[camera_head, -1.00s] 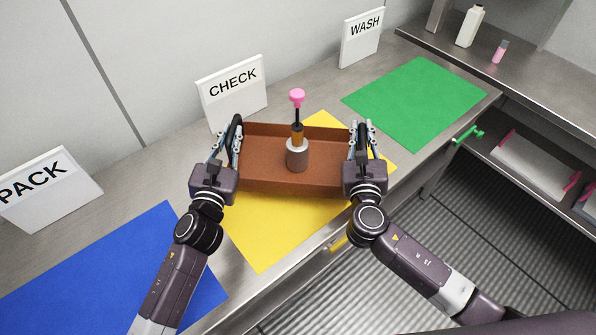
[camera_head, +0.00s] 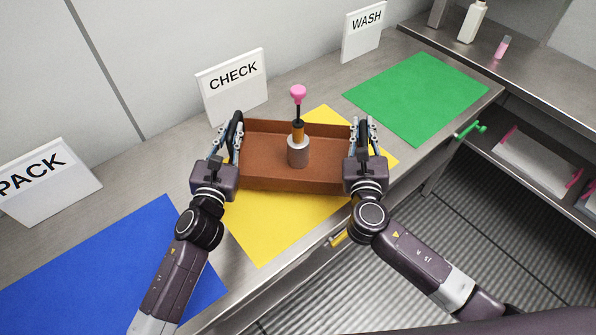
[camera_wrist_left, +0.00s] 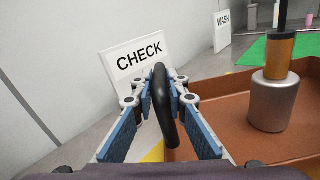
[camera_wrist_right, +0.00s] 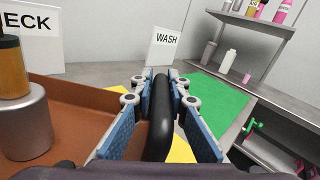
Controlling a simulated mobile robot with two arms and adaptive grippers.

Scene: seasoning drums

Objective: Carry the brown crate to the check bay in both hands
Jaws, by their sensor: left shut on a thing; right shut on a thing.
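The brown crate (camera_head: 270,178) is over the yellow mat (camera_head: 270,233) in front of the CHECK sign (camera_head: 232,86). A grey cylinder (camera_head: 298,154) with an orange section and a pink-topped rod stands inside it. My left gripper (camera_head: 233,132) is shut on the crate's left black handle, seen in the left wrist view (camera_wrist_left: 163,105). My right gripper (camera_head: 361,135) is shut on the right black handle, seen in the right wrist view (camera_wrist_right: 160,115). The crate looks level. I cannot tell whether its bottom touches the mat.
A blue mat (camera_head: 120,270) lies at left by the PACK sign (camera_head: 40,180). A green mat (camera_head: 417,98) lies at right by the WASH sign (camera_head: 364,32). A shelf at far right holds a white bottle (camera_head: 472,23) and a pink-capped bottle (camera_head: 502,47). The counter's front edge runs below the crate.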

